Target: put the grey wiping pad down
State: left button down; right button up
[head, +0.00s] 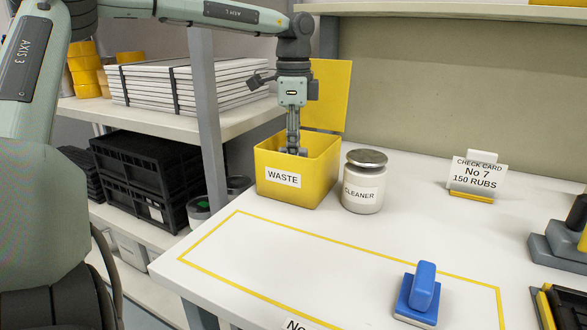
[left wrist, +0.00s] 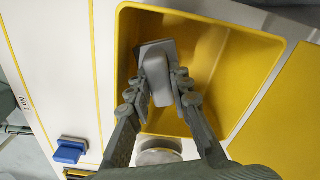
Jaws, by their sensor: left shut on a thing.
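The grey wiping pad (left wrist: 157,78) is between the fingers of my left gripper (left wrist: 157,88), which is shut on it. In the left wrist view the pad is over the inside of the yellow waste bin (left wrist: 262,62). In the head view my left gripper (head: 293,150) points down into the yellow bin (head: 298,190) labelled WASTE, with its fingertips below the rim. The bin's front wall hides most of the pad there. I cannot tell whether the pad touches the bin floor. My right gripper is not in view.
A white cleaner jar (head: 364,185) stands right beside the bin. A blue-handled pad (head: 418,293) stands on the table inside the yellow outline. A check card (head: 476,180) stands at the back right, with dark and yellow items at the right edge. The middle of the table is clear.

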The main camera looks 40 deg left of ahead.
pick_arm(q)
notch_tip(320, 180, down, 4)
jog(key=shift+r, duration=0.1)
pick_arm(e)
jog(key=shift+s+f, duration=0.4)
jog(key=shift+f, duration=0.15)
pick_arm(q)
jog(key=shift+f, duration=0.2)
jog(key=c, duration=1.7)
grip_release()
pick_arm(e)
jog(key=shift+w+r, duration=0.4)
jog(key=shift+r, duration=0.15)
